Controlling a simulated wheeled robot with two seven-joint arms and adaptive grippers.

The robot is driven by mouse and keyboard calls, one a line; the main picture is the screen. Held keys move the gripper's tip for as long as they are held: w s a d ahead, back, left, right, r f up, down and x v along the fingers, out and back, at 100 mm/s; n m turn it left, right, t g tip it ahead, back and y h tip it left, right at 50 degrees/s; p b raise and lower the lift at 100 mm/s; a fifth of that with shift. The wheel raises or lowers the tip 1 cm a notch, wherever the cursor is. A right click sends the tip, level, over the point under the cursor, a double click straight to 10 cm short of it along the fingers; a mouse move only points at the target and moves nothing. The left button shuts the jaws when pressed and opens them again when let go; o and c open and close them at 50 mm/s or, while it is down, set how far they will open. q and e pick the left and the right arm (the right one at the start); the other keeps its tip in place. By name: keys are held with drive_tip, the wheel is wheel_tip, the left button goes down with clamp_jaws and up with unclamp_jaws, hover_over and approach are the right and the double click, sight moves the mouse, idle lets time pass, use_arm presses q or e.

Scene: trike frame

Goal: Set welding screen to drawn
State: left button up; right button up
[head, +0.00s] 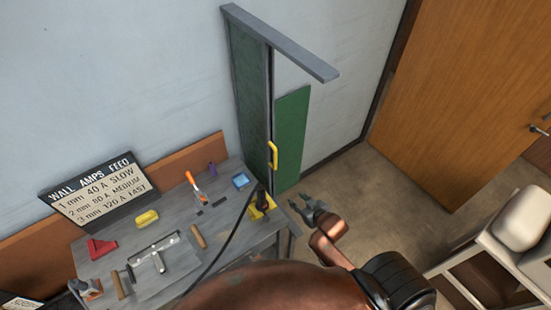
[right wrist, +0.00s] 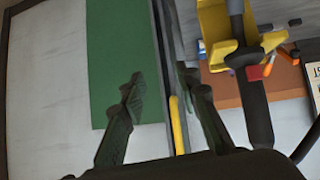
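The welding screen is a green panel (head: 292,135) beside a grey upright frame under a grey top rail (head: 280,42), against the wall. A darker green panel (head: 248,90) is on the frame's left side. A yellow handle (head: 272,155) stands on the screen's edge. My right gripper (head: 308,204) is open, below and right of the handle, with nothing in it. In the right wrist view, the open fingers (right wrist: 160,84) point toward the screen (right wrist: 122,45), and the yellow handle (right wrist: 178,125) shows between them, apart from both. My left gripper is not in view.
A grey workbench (head: 180,215) holds several tools, a yellow-and-black torch holder (head: 262,205) at its right corner, and a settings board (head: 100,190). A wooden door (head: 465,90) is at right, and a pale cart (head: 500,255) at lower right. Floor between them is clear.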

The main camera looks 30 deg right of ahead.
sight(276, 158)
drive_tip(key=w+r+n+t+y, duration=0.1)
drive_tip(key=w+r+t+y, duration=0.1)
drive_tip(key=w, duration=0.4)
drive_tip(key=w+r+t+y, duration=0.1)
drive_tip(key=w+r+t, duration=0.1)
drive_tip(key=w, duration=0.3)
drive_tip(key=w+r+n+t+y+p, duration=0.1)
drive_tip(key=w+r+t+y, duration=0.1)
drive_tip(key=w+r, duration=0.2)
drive_tip(key=shift+w+r+n+t+y, duration=0.1)
drive_tip(key=shift+w+n+t+y, duration=0.2)
drive_tip(key=shift+w, duration=1.05)
drive_tip(key=shift+c, duration=0.3)
clamp_jaws()
